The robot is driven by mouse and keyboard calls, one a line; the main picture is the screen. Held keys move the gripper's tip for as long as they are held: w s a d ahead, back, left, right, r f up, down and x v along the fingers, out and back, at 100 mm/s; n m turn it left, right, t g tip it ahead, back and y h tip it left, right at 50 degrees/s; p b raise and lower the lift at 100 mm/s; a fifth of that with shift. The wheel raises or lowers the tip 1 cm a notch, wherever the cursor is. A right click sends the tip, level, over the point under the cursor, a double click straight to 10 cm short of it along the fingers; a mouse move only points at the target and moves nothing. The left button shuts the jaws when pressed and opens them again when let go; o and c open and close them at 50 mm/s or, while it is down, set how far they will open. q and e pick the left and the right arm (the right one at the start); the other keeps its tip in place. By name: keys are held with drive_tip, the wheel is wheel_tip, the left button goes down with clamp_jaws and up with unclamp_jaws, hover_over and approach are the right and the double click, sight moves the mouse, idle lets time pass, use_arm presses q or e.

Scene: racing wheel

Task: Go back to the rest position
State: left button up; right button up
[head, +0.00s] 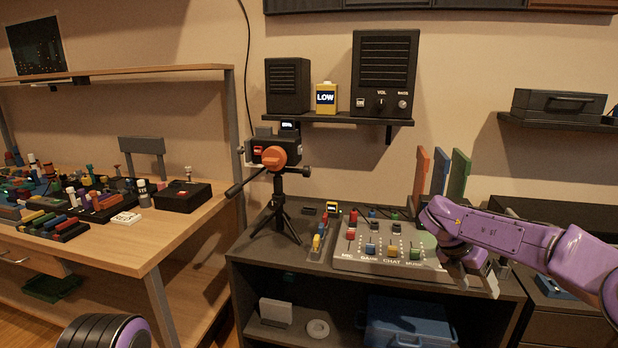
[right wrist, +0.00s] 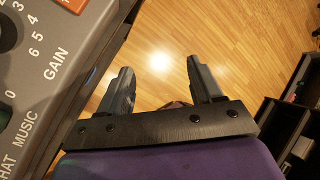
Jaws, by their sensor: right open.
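My right arm is purple and reaches in from the right in the head view. Its gripper (head: 483,281) is at the right front edge of the mixer panel (head: 345,262). In the right wrist view my right gripper (right wrist: 160,85) is open, with its two dark fingers apart. Only wooden floor shows between and beyond them. The mixer panel (right wrist: 35,75) fills the left side of that view, beside the fingers. My left gripper is not in view.
A tripod (head: 283,205) with a camera device stands left of the panel on the dark cabinet (head: 262,262). Speakers (head: 385,72) stand on a wall shelf above. A cluttered wooden workbench (head: 150,245) is at the left. Colored upright panels (head: 440,172) stand behind the right gripper.

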drive_tip(key=s+a+f+n+t+h+p, duration=0.15)
drive_tip(key=s+f+n+t, duration=0.3)
drive_tip(key=f+n, duration=0.7)
drive_tip(key=s+a+f+n+t+h+p, duration=0.1)
drive_tip(key=s+a+f+n+t+h, duration=0.15)
drive_tip(key=s+f+n, duration=0.65)
drive_tip(key=s+a+f+n+g+y+p, duration=0.1)
drive_tip(key=s+f+n+y, duration=0.2)
drive_tip(key=s+n, duration=0.7)
drive_tip(key=s+a+f+n+g+y+p, duration=0.1)
drive_tip(key=s+f+n+y, duration=0.3)
drive_tip(key=s+n, duration=0.5)
drive_tip(key=s+a+f, duration=0.1)
drive_tip(key=s, duration=0.5)
drive_tip(key=shift+s+a+f+n+g, duration=0.2)
drive_tip(key=shift+f+n+g, duration=0.1)
drive_tip(key=shift+f+n, duration=0.1)
drive_tip(key=shift+w, duration=0.15)
